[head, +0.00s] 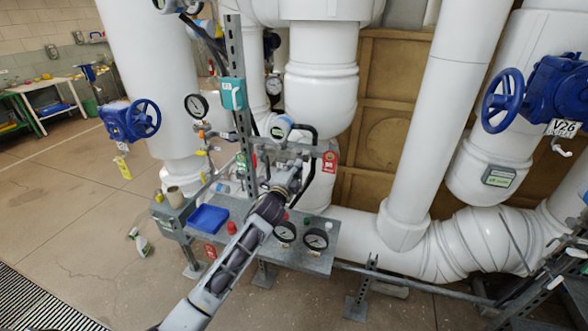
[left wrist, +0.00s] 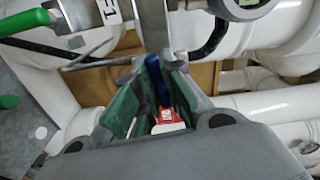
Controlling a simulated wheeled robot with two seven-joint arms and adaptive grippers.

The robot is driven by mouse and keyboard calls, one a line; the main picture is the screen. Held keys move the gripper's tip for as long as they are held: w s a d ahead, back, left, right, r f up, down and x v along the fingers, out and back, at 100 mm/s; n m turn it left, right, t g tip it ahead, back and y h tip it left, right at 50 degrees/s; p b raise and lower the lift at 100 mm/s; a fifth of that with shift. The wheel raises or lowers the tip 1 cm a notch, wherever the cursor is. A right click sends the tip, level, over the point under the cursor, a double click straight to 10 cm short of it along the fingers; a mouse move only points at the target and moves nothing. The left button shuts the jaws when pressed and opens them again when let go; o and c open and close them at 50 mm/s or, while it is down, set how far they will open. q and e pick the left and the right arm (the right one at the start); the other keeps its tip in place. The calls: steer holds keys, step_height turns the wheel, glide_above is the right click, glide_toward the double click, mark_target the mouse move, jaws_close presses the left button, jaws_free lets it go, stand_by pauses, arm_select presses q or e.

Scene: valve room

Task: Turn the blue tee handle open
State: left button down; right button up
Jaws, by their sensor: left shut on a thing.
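The blue tee handle (left wrist: 154,80) shows in the left wrist view as a narrow blue bar between the green-padded fingers. My left gripper (left wrist: 157,72) is shut on it. In the head view my left gripper (head: 288,180) reaches up to the pipework above the metal shelf, and it hides the handle there. How far the handle is turned cannot be told. A red and white tag (left wrist: 167,121) shows between the fingers in the wrist view. My right gripper is not in view.
A grey shelf (head: 262,250) below my left arm bears a blue tray (head: 208,219) and gauges (head: 316,239). A steel post (head: 240,110) stands close behind the gripper. A green handle (left wrist: 24,20) lies left in the wrist view. Thick white pipes (head: 425,120) stand right.

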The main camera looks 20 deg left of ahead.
arm_select(q)
steer(key=n, duration=0.4)
steer(key=shift+p, duration=0.4)
steer(key=n+p, duration=0.1)
steer(key=n, duration=0.2)
steer(key=shift+n, duration=0.4)
steer(key=n+p, duration=0.1)
steer(key=n, duration=0.3)
steer(key=shift+p, duration=0.3)
steer(key=n+p, duration=0.1)
steer(key=n, duration=0.3)
steer(key=shift+f+n, duration=0.1)
steer(key=shift+n, duration=0.2)
steer(key=shift+p, duration=0.3)
steer(key=c, duration=1.5)
jaws_free()
